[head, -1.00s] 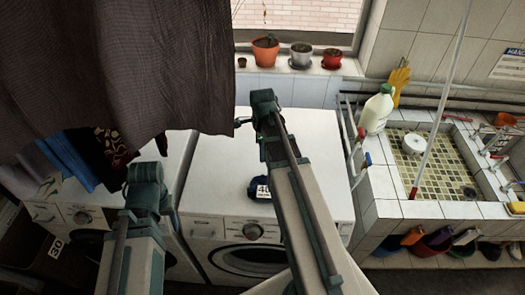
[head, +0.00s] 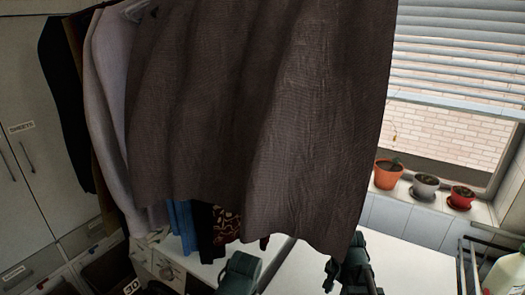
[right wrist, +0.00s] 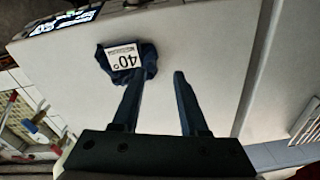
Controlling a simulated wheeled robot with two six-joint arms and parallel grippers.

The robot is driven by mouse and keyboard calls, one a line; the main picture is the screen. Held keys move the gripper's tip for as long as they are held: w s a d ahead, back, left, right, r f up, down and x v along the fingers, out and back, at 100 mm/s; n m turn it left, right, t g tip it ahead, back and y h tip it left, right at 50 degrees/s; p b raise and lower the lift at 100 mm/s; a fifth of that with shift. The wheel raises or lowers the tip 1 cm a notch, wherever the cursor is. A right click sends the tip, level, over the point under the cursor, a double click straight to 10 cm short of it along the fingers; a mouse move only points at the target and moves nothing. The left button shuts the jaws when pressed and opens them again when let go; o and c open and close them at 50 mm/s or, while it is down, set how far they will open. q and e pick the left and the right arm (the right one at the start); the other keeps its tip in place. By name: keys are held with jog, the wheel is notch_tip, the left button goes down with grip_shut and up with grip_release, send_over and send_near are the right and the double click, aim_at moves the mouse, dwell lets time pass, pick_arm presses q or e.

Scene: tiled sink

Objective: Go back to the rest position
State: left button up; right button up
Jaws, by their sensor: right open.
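My right gripper (right wrist: 158,78) is open in the right wrist view, its two dark fingers apart with nothing between them. A dark blue cloth item with a white 40° label (right wrist: 123,60) lies on the pale machine top (right wrist: 215,60), at the tip of the left-hand finger. I cannot tell whether they touch. In the head view only upper parts of my two arms show at the bottom edge. My left gripper is not seen there, and the blue item is out of that view.
A large brown cloth (head: 260,120) hangs in front of me, beside other hanging clothes (head: 108,120). Potted plants (head: 388,172) stand on the windowsill at right. A white jug (head: 505,275) is at the lower right. Cabinet doors (head: 25,160) are at far left.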

jog(key=s+a+n, duration=0.3)
jog(key=a+n, duration=0.2)
jog(key=n, duration=0.4)
jog(key=s+a+f+n+b, duration=0.1)
jog(key=a+f+b, duration=0.2)
jog(key=f+b, duration=0.3)
jog(key=s+a+f+n+b, duration=0.1)
jog(key=s+a+f+b, duration=0.1)
jog(key=a+f+b, duration=0.2)
jog(key=s+a+f+n+h+b, duration=0.1)
jog(key=a+f+b, duration=0.3)
jog(key=f+b, duration=0.5)
jog(key=shift+s+f+n+g+b, duration=0.4)
jog(key=shift+s+n, duration=0.1)
jog(key=shift+s, duration=0.25)
